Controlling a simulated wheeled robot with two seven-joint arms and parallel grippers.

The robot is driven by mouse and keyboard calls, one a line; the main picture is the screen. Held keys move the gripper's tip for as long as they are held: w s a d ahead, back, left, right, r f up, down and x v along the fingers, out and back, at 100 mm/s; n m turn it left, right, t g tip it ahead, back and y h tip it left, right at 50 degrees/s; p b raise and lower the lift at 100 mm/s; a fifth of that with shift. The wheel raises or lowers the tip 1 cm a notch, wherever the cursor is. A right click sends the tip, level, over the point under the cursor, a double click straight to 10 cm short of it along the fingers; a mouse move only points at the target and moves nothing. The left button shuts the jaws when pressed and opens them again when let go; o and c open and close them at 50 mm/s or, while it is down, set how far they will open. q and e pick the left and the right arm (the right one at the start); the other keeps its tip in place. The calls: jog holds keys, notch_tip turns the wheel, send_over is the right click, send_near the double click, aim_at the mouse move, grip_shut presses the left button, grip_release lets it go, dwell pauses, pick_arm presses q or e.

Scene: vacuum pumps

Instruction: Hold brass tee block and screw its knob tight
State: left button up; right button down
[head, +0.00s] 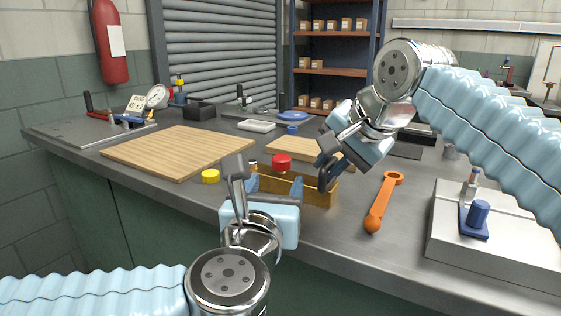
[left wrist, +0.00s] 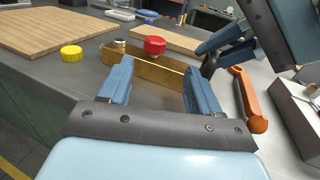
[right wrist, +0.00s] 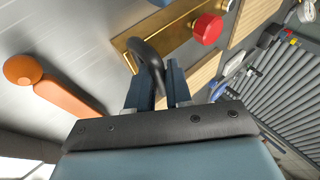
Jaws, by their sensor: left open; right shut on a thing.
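The long brass tee block (head: 318,192) lies near the bench's front edge; it also shows in the left wrist view (left wrist: 150,68) and the right wrist view (right wrist: 150,36). Its red knob (head: 281,162) sits at its far side, with a short brass stem visible in the right wrist view. My right gripper (right wrist: 157,82) is shut on a black curved handle (right wrist: 152,52) at the block's right end. My left gripper (left wrist: 157,78) is open and empty, at the near side of the block, fingers pointing toward it. Whether its fingertips touch the block I cannot tell.
A yellow cap (head: 210,176) lies left of the block. An orange wrench-like tool (head: 382,203) lies to the right, before a light grey box (head: 490,248). Wooden boards (head: 180,151) lie behind. Bare bench shows between the block and the orange tool.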

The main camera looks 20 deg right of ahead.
aim_at(275, 167)
pick_arm(q)
jog(key=shift+s+a+f+n+t+y, duration=0.15)
jog(key=shift+s+n+t+y, duration=0.15)
jog(key=shift+s+y, duration=0.25)
jog(key=x, duration=1.2)
jog(key=shift+a, duration=0.2)
jog(key=c, duration=1)
jog(key=m+g+h, duration=0.1)
jog(key=m+h, duration=0.1)
jog(key=shift+w+a+g+h, duration=0.1)
jog(key=shift+a+g+h, duration=0.05)
jog(key=shift+g+h, duration=0.2)
jog(key=m+g+h, duration=0.3)
jog(key=shift+g+h, duration=0.25)
jog(key=shift+h, duration=0.05)
jog(key=shift+d+f+m+g+h, duration=0.15)
jog(key=shift+m+g+h, duration=0.55)
jog(key=shift+m+g, duration=0.45)
jog(key=shift+d+f+m+g+h, duration=0.15)
jog(key=shift+m+g+h, duration=0.65)
jog(key=shift+g, duration=0.65)
